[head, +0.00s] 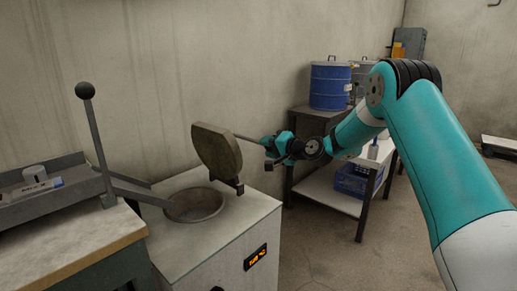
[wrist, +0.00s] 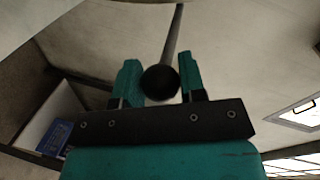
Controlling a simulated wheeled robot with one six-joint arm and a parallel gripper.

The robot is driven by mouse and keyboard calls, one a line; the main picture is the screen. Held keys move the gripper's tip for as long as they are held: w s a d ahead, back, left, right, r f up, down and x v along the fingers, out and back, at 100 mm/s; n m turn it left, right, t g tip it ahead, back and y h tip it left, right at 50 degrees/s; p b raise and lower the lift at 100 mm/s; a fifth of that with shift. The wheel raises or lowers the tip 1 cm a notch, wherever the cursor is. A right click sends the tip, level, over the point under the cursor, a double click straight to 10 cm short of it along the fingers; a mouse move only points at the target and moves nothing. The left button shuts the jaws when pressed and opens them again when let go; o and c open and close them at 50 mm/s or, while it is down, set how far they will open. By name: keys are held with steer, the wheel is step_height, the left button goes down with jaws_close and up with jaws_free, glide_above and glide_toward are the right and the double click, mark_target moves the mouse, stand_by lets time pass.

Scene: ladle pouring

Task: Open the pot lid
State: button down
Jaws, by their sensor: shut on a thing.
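The pot lid (head: 217,152) is a thick grey-brown disc, raised and tilted nearly on edge above the rear right of the pot. The pot (head: 193,206) is a round opening in the top of a light cabinet, and it is uncovered. A thin handle rod (head: 246,138) runs from the lid to my gripper (head: 270,149). In the wrist view, the rod's black ball end (wrist: 160,82) sits between the two teal fingers of my gripper (wrist: 160,75), which is shut on the handle. In the head view, the ball is hidden by the gripper.
A grey trough (head: 50,200) and an upright lever with a black knob (head: 86,91) stand at the left. Behind my arm, a table (head: 300,118) carries a blue drum (head: 329,86), with a blue crate (head: 352,182) on its lower shelf. Open floor lies at the right.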

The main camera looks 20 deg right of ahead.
steer(key=w+d+m+p, duration=0.2)
steer(key=w+d+m, duration=0.1)
steer(key=d, duration=0.3)
steer(key=shift+d+f+y, duration=0.25)
steer(key=shift+y, duration=0.15)
steer(key=shift+w, duration=0.1)
steer(key=c, duration=0.7)
jaws_free()
steer(key=shift+a, duration=0.1)
steer(key=v, duration=1.1)
steer(key=b+v, duration=0.1)
steer(key=v, duration=0.5)
steer(key=shift+d+r, duration=0.2)
steer(key=shift+r, duration=0.1)
